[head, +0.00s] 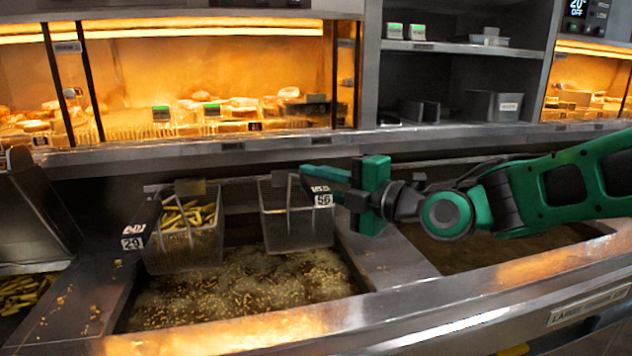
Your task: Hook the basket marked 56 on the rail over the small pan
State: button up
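The basket marked 56 (297,228) is an empty-looking wire basket above the bubbling oil of the middle pan (240,296). Its dark handle with the white 56 tag (322,200) points to the right, toward my gripper (322,181). My green gripper reaches in from the right and appears shut on this handle; the far finger is partly hidden. The basket is roughly upright, close to the rail (238,183) behind the pan. I cannot tell whether its hook touches the rail.
A basket marked 29 (183,238) with fries hangs close by on the left, its handle toward the front left. A wider pan (500,250) lies right, above a front label reading LARGE (588,307). A bin of fries (22,290) is far left. Heated shelves stand behind.

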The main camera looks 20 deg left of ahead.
jog(key=o, duration=0.4)
jog(key=shift+f, duration=0.15)
jog(key=shift+o, duration=0.2)
jog(key=shift+d, duration=0.1)
jog(key=v, duration=1)
jog(key=d+f+m+h, duration=0.4)
jog(key=d+f+m, duration=0.2)
jog(key=d, duration=0.5)
jog(key=d+f+m+h, duration=0.4)
jog(key=d+f+m, duration=0.2)
jog(key=d, duration=0.4)
jog(key=d+f+m+h, duration=0.4)
jog(key=d+f+m, duration=0.15)
jog(key=d, duration=0.55)
jog(key=s+d+f+m+g+h, duration=0.2)
jog(key=s+d+m+g, duration=0.1)
jog(key=s+d+m, duration=0.6)
jog(key=s+d+f+m+g+h, duration=0.2)
jog(key=s+d+m+g, duration=0.2)
jog(key=s+d+m, duration=0.5)
jog(key=s+m, duration=0.2)
jog(key=s, duration=0.3)
jog(key=shift+s, duration=0.2)
